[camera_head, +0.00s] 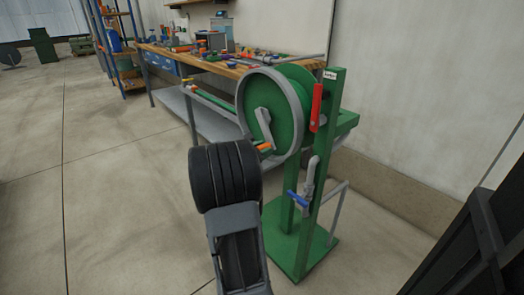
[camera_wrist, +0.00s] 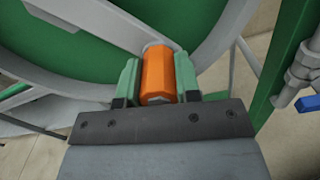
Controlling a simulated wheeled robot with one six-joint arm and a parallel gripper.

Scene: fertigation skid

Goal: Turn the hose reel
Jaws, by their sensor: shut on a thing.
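The hose reel (camera_head: 284,112) is a green disc with a grey rim on a green post stand (camera_head: 324,160). A grey crank arm (camera_head: 263,125) runs from its hub down to an orange handle (camera_head: 265,147) near the lower rim. In the wrist view the orange handle (camera_wrist: 157,75) sits between the two green fingers of my gripper (camera_wrist: 157,82), which is shut on it. The reel's green face and grey rim (camera_wrist: 215,45) fill the wrist view behind the handle. In the head view my arm hides the gripper's fingers.
A red lever (camera_head: 316,107) is on the post, and a grey valve with a blue handle (camera_head: 298,199) is below. A cluttered wooden workbench (camera_head: 230,68) stands behind. A dark structure (camera_head: 470,250) is at the lower right. The floor at left is clear.

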